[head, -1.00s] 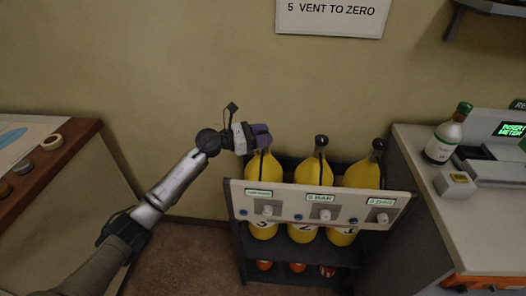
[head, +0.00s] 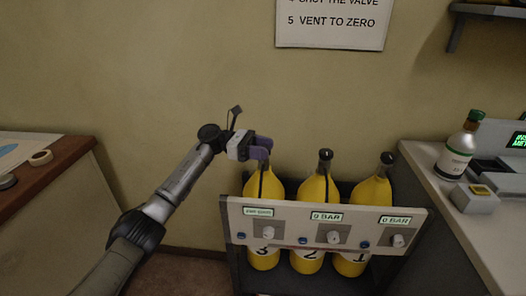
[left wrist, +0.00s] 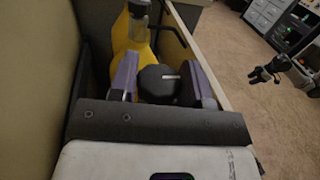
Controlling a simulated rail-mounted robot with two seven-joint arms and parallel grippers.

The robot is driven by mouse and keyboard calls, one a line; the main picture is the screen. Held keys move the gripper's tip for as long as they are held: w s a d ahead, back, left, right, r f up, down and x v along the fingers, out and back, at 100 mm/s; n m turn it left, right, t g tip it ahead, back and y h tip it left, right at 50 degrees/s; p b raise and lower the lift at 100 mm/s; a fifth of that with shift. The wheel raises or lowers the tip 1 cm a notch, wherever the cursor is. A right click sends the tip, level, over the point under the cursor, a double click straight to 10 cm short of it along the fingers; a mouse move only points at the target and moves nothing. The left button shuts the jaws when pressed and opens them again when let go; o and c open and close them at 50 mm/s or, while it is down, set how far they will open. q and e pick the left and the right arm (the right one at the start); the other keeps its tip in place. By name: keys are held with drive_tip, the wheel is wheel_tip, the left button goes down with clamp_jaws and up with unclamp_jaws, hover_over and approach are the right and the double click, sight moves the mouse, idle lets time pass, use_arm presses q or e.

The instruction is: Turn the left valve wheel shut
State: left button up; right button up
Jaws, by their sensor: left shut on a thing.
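The left yellow bottle (head: 262,187), marked 3, stands in the dark rack behind a pale panel (head: 290,222). My left gripper (head: 262,147) is at its top, with purple fingers that hide the valve there in the head view. In the left wrist view the black round valve wheel (left wrist: 158,84) sits between the two purple fingers, with a small pale mark on it. My left gripper is shut on this wheel.
Two more yellow bottles, the middle one (head: 319,187) and the right one (head: 372,190), stand close beside it with black tops. The panel's middle and right displays read 0 BAR. A desk (head: 455,210) with a green-capped bottle (head: 459,148) is at right, a wooden counter (head: 60,160) at left.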

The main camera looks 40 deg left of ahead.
use_arm(q)
drive_tip(key=shift+r, duration=0.1)
idle(0.3)
drive_tip(key=o, duration=0.9)
drive_tip(key=shift+d, duration=0.1)
drive_tip(key=shift+p+v, duration=1.4)
drive_tip(key=shift+v, duration=5.55)
drive_tip(key=shift+w, duration=0.15)
